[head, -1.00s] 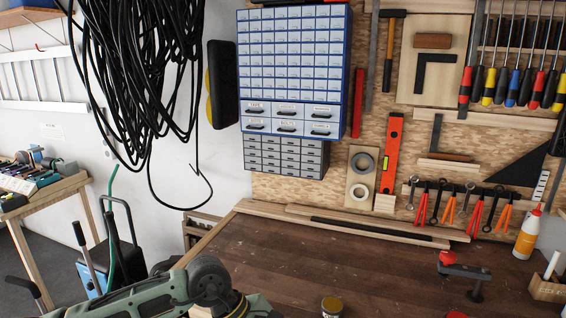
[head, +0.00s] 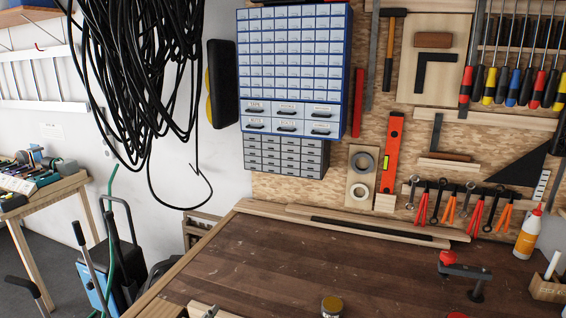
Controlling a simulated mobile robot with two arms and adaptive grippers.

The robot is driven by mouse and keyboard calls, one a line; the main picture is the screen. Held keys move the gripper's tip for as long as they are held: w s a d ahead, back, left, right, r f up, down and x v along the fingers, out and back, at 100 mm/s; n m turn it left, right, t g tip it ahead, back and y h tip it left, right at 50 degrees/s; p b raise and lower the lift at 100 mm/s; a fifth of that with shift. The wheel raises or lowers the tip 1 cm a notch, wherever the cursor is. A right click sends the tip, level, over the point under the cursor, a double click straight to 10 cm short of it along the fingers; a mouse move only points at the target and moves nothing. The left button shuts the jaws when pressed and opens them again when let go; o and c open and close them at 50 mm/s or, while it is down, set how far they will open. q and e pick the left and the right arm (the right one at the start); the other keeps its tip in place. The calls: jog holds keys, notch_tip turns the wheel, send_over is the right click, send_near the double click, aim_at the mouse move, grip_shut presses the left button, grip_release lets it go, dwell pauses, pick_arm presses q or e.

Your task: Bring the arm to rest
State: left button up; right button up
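Neither of my grippers shows in the head view now, and no part of an arm is clearly visible. The wooden workbench (head: 260,265) fills the lower middle of the view, and its left edge is uncovered. Whether either gripper is open or holds anything cannot be seen.
A small jar (head: 332,306) stands at the bench's front. A red-knobbed clamp (head: 463,272), a glue bottle (head: 527,232) and a wooden block holder (head: 547,288) are at the right. Black cables (head: 135,90) hang at the left. The bench's middle is clear.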

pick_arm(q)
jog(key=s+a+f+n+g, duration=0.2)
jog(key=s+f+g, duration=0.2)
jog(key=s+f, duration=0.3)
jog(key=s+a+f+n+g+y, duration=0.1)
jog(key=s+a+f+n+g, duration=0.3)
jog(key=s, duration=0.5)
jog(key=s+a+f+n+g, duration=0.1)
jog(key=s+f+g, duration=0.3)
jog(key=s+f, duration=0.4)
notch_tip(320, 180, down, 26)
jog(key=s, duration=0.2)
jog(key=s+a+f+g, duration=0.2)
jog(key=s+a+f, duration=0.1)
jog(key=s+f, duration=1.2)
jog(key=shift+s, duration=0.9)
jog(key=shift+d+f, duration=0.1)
